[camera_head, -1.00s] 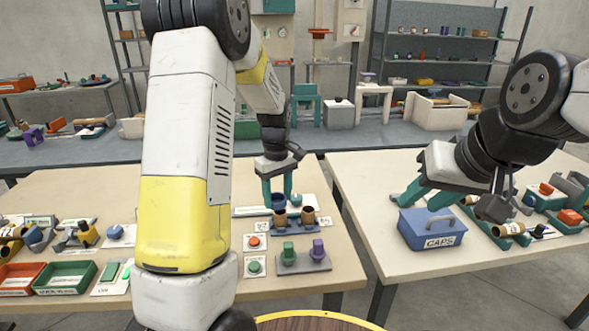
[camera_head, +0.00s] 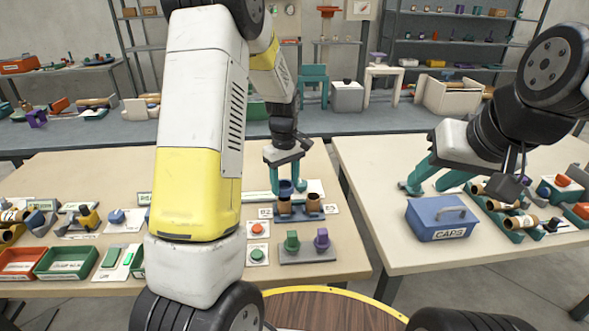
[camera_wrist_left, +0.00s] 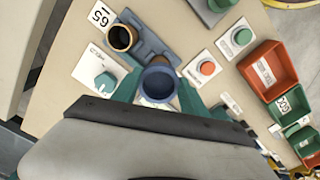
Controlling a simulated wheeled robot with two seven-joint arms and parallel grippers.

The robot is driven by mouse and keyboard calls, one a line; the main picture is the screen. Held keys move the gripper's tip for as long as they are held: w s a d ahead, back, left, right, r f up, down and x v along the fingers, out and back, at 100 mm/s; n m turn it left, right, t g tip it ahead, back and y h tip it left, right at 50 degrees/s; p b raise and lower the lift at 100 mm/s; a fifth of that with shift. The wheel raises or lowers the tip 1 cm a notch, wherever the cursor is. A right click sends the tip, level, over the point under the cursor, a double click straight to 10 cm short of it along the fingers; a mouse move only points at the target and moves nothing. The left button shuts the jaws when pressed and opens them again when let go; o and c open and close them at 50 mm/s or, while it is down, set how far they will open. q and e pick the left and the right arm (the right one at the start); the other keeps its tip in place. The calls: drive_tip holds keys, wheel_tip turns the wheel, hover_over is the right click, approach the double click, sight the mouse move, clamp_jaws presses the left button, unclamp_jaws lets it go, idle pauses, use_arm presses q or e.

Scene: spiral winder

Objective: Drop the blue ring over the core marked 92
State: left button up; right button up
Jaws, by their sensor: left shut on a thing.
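My left gripper (camera_head: 286,185) is shut on the blue ring (camera_head: 286,188), which also shows in the left wrist view (camera_wrist_left: 160,82) between the two green fingers. The ring is over or on the left of two brown cores (camera_head: 284,207) in a blue-grey holder; I cannot tell whether it touches the core. The other core (camera_head: 313,203) stands bare beside a tag (camera_wrist_left: 101,16) that looks like 65 or 59, turned. The left core's tag (camera_head: 265,212) is too small to read. My right gripper (camera_head: 432,182) looks open over the right table.
A red button (camera_head: 258,229) and a green button (camera_head: 257,254) sit in front of the holder. A block with green and purple knobs (camera_head: 307,256) is close by. Red and green trays (camera_head: 65,263) are at left. The blue CAPS box (camera_head: 441,219) stands on the right table.

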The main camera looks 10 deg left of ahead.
use_arm(q)
drive_tip(key=shift+f, duration=2.45)
drive_tip(key=shift+f, duration=0.1)
drive_tip(key=o, duration=1.5)
wheel_tip(320, 180, up, 8)
drive_tip(key=shift+f, duration=0.1)
